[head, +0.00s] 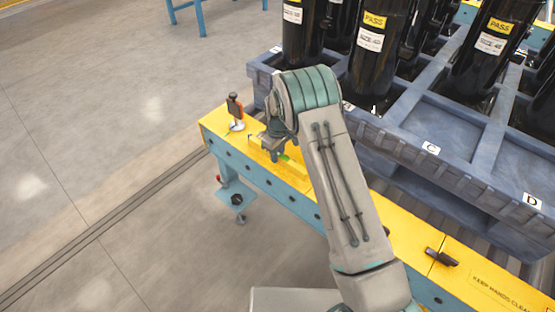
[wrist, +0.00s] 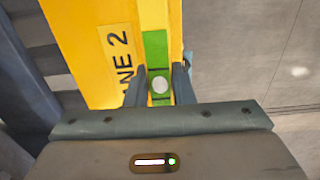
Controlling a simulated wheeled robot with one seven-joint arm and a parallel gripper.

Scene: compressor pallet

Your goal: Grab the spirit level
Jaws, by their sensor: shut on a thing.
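The spirit level (head: 296,169) is a yellow bar with a green section, along the top of the yellow conveyor rail in the head view. In the wrist view the level (wrist: 154,45) runs up from between the fingers, with a pale round vial in its green part. My gripper (wrist: 160,88) is shut on the green part, one finger on each side. In the head view my gripper (head: 277,151) is at the level, partly hidden by my arm. I cannot tell whether the level touches the rail.
A blue-grey pallet (head: 400,140) with black compressors (head: 380,50) stands close on the right. Open floor (head: 100,130) lies left.

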